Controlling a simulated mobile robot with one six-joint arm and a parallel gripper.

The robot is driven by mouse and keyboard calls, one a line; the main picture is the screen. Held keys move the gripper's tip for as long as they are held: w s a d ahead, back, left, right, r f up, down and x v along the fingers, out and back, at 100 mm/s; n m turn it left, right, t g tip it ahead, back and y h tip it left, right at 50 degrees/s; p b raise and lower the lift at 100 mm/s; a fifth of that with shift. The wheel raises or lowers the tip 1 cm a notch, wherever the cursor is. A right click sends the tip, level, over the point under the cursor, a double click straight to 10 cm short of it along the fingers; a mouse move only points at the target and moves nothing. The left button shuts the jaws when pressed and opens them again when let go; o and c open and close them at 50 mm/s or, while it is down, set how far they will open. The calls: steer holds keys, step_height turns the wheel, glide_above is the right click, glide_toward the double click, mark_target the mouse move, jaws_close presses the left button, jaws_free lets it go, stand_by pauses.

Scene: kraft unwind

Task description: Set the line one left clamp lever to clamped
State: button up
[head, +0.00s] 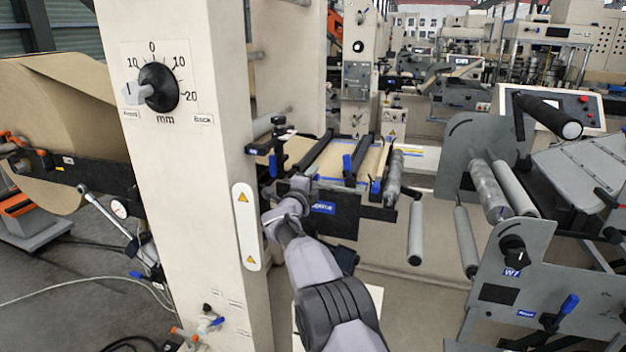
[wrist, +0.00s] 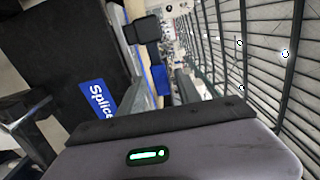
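The splice table (head: 318,209) has a dark front with a blue "Splice" label, also large in the wrist view (wrist: 103,98). One blue lever handle (head: 347,165) stands upright on the table's front side, and another blue handle (head: 376,187) is at its right end. I cannot tell for sure which is the line one left clamp lever, or its setting. My gripper (head: 301,185) is at the table's front left. In the wrist view my gripper (wrist: 166,94) shows two grey fingers apart, with a blue handle (wrist: 160,80) beyond, seemingly not gripped.
A cream column (head: 200,200) with a dial (head: 158,87) stands close on the left. A brown paper roll (head: 60,110) is behind it. Rollers (head: 415,232) hang right of the table.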

steer(key=p+v, duration=0.1)
steer(key=v, duration=1.6)
steer(key=shift+s, duration=0.2)
steer(key=shift+r, duration=0.1)
